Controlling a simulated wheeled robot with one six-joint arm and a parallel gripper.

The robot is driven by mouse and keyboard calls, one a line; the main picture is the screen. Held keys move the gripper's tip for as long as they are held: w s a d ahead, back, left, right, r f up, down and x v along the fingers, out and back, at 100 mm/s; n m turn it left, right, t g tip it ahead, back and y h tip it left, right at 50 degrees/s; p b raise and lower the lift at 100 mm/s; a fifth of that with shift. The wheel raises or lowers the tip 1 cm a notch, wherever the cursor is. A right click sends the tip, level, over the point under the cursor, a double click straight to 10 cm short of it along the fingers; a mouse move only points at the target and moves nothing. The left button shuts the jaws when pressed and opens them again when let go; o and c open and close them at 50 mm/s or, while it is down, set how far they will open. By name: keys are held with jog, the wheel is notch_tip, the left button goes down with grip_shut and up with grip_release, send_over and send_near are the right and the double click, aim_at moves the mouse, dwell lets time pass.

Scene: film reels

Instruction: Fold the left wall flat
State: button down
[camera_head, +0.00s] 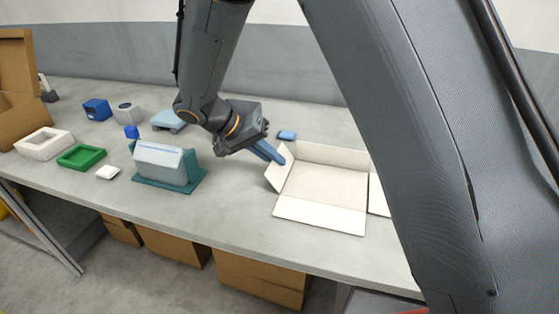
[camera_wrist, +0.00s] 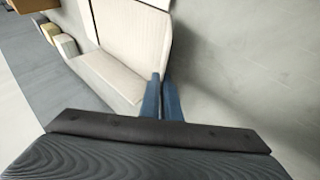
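The cream box (camera_head: 325,186) lies unfolded on the table. Its left wall (camera_head: 277,171) stands tilted up at the left edge. Its back wall (camera_head: 330,154) is partly raised, and its front wall (camera_head: 318,214) lies flat towards me. My gripper (camera_head: 276,155), with blue fingers, is at the far upper corner of the left wall, touching or very close to it. In the wrist view the fingers (camera_wrist: 161,98) are close together, with no panel visible between them. A cream panel (camera_wrist: 108,76) ends beside the left finger; contact is unclear.
A grey-blue block on a teal base (camera_head: 165,165) stands left of the box. A small blue piece (camera_head: 287,134) lies behind it. A green tray (camera_head: 81,157), a white tray (camera_head: 43,143) and a cardboard box (camera_head: 20,120) are far left. The table (camera_head: 225,205) between is clear.

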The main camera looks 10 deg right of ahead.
jog(key=shift+w+a+f+n+g+h+b, duration=0.15)
jog(key=shift+a+f+n+g+h+b, duration=0.15)
jog(key=shift+h, duration=0.5)
jog(key=shift+w+a+f+n+g+h+b, duration=0.15)
jog(key=shift+a+f+h+b, duration=0.25)
jog(key=shift+h, duration=0.4)
jog(key=c, duration=2)
grip_release()
